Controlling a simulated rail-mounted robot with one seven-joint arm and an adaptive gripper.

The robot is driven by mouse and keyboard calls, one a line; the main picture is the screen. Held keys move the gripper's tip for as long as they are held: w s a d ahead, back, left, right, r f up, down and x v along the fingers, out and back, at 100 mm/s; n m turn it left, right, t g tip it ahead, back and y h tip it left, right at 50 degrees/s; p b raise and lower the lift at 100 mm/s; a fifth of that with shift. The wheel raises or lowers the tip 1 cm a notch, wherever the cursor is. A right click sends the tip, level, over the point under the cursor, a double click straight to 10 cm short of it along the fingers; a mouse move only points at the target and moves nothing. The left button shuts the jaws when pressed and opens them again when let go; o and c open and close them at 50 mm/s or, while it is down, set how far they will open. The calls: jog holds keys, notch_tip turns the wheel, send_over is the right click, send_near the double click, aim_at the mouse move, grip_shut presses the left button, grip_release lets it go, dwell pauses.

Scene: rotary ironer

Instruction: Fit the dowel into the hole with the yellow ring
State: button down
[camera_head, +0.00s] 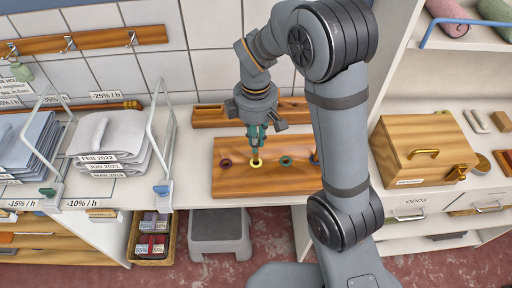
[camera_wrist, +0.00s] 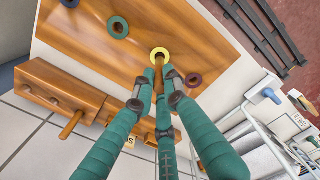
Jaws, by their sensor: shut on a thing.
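The wooden board (camera_head: 240,184) lies on the white counter with a row of coloured rings around holes. The yellow ring (camera_head: 257,162) sits between the dark red ring (camera_head: 226,163) and the green ring (camera_head: 286,161). My gripper (camera_wrist: 161,88) is right over the yellow ring, pointing down, its fingers shut on a wooden dowel (camera_wrist: 159,71). In the wrist view the dowel's end meets the yellow ring (camera_wrist: 160,50). Whether the end is inside the hole or only over it, I cannot tell. The fingers hide the dowel's upper part.
A wooden rack (camera_wrist: 62,87) with holes and another peg (camera_wrist: 71,124) stands behind the board. A wire stand (camera_head: 160,130) with folded linen is to the left. A wooden box (camera_head: 425,150) is to the right. A blue ring (camera_wrist: 70,3) is also on the board.

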aim_at(256, 159)
jog(key=shift+f, duration=1.85)
jog(key=shift+f, duration=0.25)
jog(key=c, duration=1.8)
grip_release()
jog(key=shift+r, duration=0.1)
notch_tip(256, 159, up, 12)
jog(key=shift+r+p, duration=0.2)
jog(key=shift+p, duration=0.1)
jog(key=shift+f, duration=0.1)
